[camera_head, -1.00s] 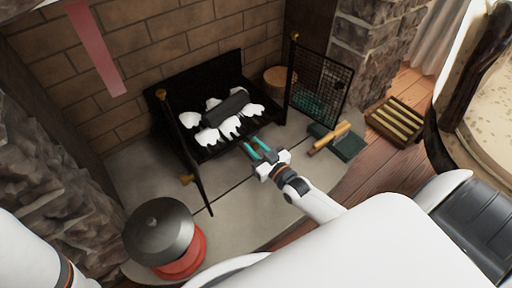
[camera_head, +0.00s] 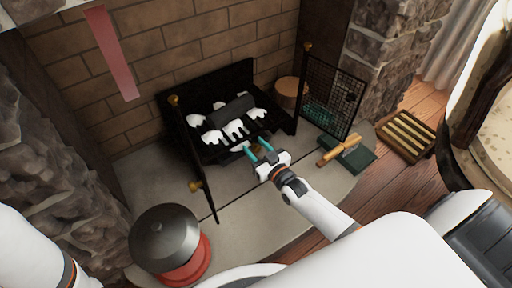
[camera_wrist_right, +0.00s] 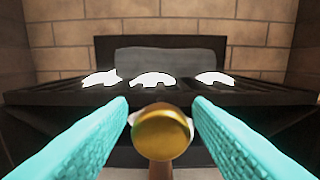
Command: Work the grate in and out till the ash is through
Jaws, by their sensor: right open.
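The black fire grate (camera_head: 214,153) stands in the brick fireplace, with several white ash-like pieces (camera_head: 235,129) and a dark log (camera_head: 232,108) on it. In the right wrist view, the grate (camera_wrist_right: 60,96) fills the middle, and a round brass knob (camera_wrist_right: 160,130) sits between my fingers, low at its front. My right gripper (camera_head: 258,150) is open at the grate's front edge, its teal fingers on either side of the knob. I cannot tell whether they touch it. The ash below the grate is hidden. My left gripper is out of view.
A folding screen has a mesh panel (camera_head: 333,97) at right and an edge-on panel (camera_head: 194,145) at left. A dark lidded pot (camera_head: 163,235) is at front left. A wooden-handled brush (camera_head: 338,150) lies on a green box (camera_head: 358,160). A slatted crate (camera_head: 405,136) stands right.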

